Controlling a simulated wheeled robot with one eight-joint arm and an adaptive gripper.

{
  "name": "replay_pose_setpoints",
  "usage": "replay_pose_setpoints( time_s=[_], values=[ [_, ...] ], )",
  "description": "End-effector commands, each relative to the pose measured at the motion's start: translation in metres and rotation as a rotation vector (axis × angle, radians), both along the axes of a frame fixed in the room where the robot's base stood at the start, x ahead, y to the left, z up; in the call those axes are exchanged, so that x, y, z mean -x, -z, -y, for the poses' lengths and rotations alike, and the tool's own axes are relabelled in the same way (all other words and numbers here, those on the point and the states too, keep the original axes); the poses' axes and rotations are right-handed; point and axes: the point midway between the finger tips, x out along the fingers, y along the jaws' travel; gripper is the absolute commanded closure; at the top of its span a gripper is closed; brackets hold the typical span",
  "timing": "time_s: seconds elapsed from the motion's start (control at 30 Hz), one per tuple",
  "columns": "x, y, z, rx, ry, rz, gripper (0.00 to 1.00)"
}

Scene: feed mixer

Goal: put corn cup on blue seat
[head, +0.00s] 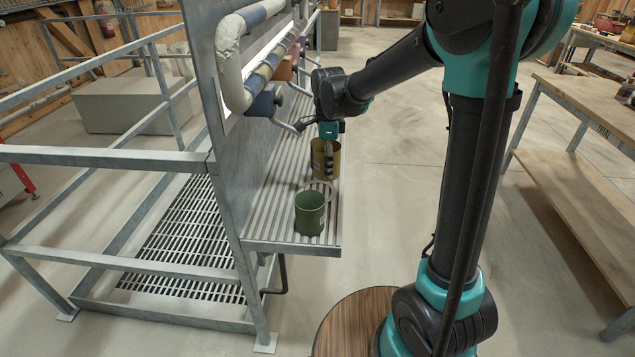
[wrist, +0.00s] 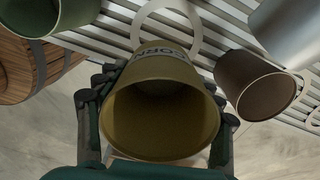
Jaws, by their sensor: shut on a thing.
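A pale ring (wrist: 197,22) lies on the slats just beyond the cup. I cannot make out a clearly blue seat on the shelf.
A green cup (head: 309,214) stands at the shelf's near end. A brown cup (wrist: 250,82) and a grey cup (wrist: 290,28) are to the right in the wrist view. An upright metal panel (head: 228,150) with padded pipes borders the slatted shelf (head: 262,230). A workbench (head: 590,110) stands right.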

Motion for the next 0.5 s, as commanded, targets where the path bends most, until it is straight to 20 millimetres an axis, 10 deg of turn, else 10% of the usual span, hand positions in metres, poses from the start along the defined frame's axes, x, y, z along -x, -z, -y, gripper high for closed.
replay_pose_setpoints(
  time_s=[0.1, 0.5],
  values=[
    [-0.001, 0.0, -0.026, 0.0, -0.004, 0.0, 0.62],
    [-0.001, 0.044, -0.024, 0.0, 0.0, 0.0, 0.62]
  ],
)
